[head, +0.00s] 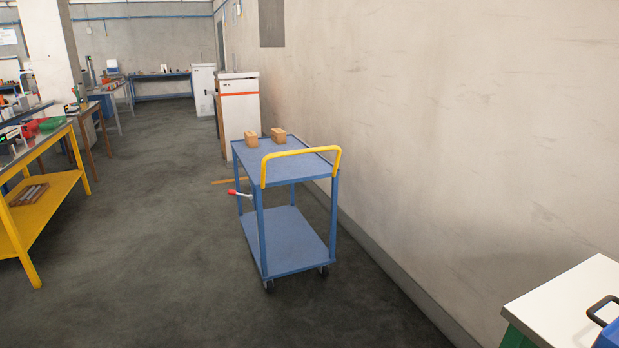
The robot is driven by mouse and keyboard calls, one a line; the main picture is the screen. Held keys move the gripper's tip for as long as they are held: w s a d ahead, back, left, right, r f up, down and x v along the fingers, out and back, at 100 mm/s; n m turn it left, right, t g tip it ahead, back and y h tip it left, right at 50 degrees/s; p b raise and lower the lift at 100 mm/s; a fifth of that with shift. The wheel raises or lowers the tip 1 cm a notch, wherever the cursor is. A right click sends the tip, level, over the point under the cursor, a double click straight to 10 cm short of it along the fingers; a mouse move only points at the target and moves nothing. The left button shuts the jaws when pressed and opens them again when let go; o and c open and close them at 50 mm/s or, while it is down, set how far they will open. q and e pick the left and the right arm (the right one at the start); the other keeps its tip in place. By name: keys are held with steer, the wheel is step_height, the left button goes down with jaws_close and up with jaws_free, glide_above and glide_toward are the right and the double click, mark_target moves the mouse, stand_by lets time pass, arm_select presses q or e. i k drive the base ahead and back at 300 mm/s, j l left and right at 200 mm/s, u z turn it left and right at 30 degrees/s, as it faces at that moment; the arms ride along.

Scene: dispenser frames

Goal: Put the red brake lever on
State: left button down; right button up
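The red brake lever (235,193) is on the left side of a blue two-shelf trolley (290,240), at about mid-height between the shelves. Its red grip points left and a thin pale rod joins it to the trolley. It is small in the view, and I cannot tell its exact setting. The trolley has a yellow push handle (301,152) at its near end and stands on dark castors. Neither of my grippers is in view.
Two brown blocks (251,139) (278,135) sit on the trolley's top. The wall (430,120) runs along its right. A yellow-framed workbench (45,205) stands at left, a white-topped cabinet (570,305) at near right. The floor (160,250) left of the trolley is clear.

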mark_target(231, 192)
steer(key=i, duration=3.4)
steer(key=u, duration=0.45)
